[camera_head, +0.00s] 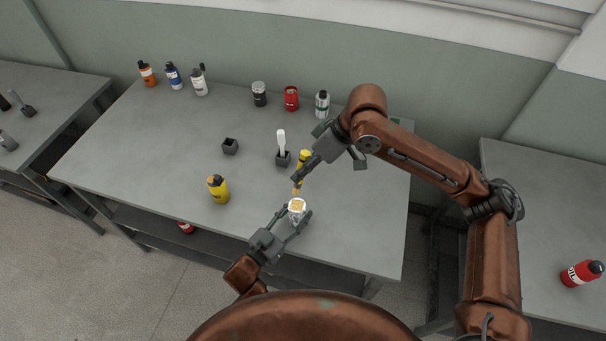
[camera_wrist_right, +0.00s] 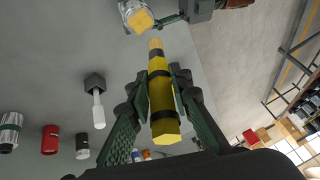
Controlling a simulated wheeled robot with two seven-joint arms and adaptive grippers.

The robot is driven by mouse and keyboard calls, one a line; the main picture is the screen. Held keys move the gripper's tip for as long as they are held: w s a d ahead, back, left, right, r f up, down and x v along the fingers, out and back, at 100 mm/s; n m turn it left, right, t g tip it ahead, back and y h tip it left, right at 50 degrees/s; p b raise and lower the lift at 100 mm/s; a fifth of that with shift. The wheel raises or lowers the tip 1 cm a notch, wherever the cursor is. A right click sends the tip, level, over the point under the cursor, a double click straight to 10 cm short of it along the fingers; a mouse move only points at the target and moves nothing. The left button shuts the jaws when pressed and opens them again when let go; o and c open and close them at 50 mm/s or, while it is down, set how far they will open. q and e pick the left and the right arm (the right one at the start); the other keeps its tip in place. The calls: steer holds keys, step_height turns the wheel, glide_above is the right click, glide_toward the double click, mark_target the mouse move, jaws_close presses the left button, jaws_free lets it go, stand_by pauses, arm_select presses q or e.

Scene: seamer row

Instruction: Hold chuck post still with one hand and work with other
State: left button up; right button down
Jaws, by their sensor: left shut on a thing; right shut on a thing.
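The chuck post (camera_head: 297,209) is a short, pale cylinder with a yellow-orange top, standing near the table's front edge. My left gripper (camera_head: 299,215) is shut around it from the front. In the right wrist view the post (camera_wrist_right: 138,17) is at the top, partly cut off, beside the left gripper. My right gripper (camera_head: 303,172) is shut on a yellow tool (camera_wrist_right: 163,105) with dark bands and a tan tip. The tool points down at the post, its tip just short of the yellow top, apparently with a small gap. The head view hides part of the tool behind the gripper.
A dark holder (camera_head: 283,161) with a white-handled tool stands behind the post. An empty dark holder (camera_head: 230,147) and a yellow bottle (camera_head: 218,190) stand to the left. Several bottles and cans, including a red can (camera_head: 291,98), line the back.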

stand_by(0.4)
arm_select(q)
steer(key=o, duration=1.3)
steer(key=v, duration=1.2)
